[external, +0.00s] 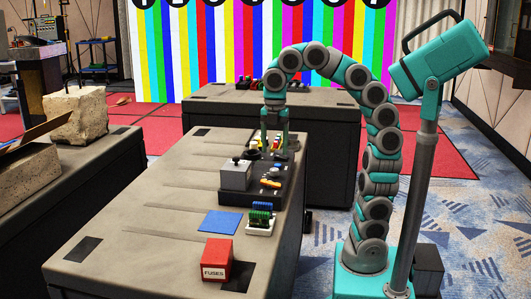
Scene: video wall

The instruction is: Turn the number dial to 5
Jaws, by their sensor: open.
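My gripper (277,150) points down over the far part of the near table (150,215), with its two fingers apart. It is just above or among small controls at the table's right side, and I cannot tell whether it touches any of them. I cannot make out the number dial or its setting; it may be one of the small controls partly hidden by the fingers. A grey box (235,176) with a black knob on top stands just in front of the gripper. Beside it is a dark panel with an orange-handled control (270,183).
A red FUSES box (217,260), a blue square (221,222) and a white-based block with green and blue parts (261,217) lie nearer on the table. A second dark table (330,130) stands behind. A stone block (76,116) sits on the left table.

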